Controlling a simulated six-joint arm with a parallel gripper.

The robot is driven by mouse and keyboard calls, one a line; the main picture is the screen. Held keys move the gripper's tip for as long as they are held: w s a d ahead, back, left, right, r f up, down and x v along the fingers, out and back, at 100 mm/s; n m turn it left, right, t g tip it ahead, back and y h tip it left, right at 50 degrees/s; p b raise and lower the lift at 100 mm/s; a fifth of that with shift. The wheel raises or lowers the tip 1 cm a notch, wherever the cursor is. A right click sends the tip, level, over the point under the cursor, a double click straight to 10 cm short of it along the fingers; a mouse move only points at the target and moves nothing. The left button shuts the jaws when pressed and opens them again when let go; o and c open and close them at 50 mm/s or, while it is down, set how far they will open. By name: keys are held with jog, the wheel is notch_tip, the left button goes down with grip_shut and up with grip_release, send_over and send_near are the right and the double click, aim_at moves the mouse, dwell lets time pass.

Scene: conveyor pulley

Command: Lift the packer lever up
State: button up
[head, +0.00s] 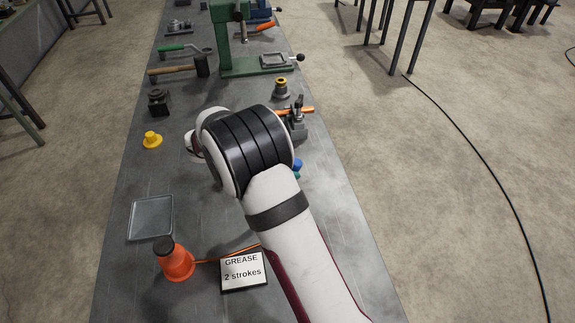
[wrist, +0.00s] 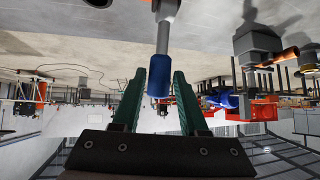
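In the wrist view a grey lever rod (wrist: 165,38) with a blue grip (wrist: 160,82) hangs down from the picture's top edge; I take it for the packer lever. My gripper (wrist: 159,76) has green fingers standing apart on either side of the blue grip. A gap shows beside each finger, and depth contact cannot be told. In the head view a small blue piece (head: 297,164) shows just right of my wrist. My arm hides the gripper and most of the lever there.
On the grey bench (head: 190,285) a sign (head: 243,271) reads "GREASE 2 strokes" beside an orange bottle (head: 175,262). A shallow tray (head: 151,218) and a yellow knob (head: 152,140) lie left. A dark clamp-like device with an orange handle (head: 295,111) and a green press (head: 240,66) stand beyond my arm.

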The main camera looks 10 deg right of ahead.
jog(key=shift+o, duration=1.4)
jog(key=v, duration=1.5)
jog(key=shift+a+r, duration=0.2)
jog(key=shift+r, duration=0.2)
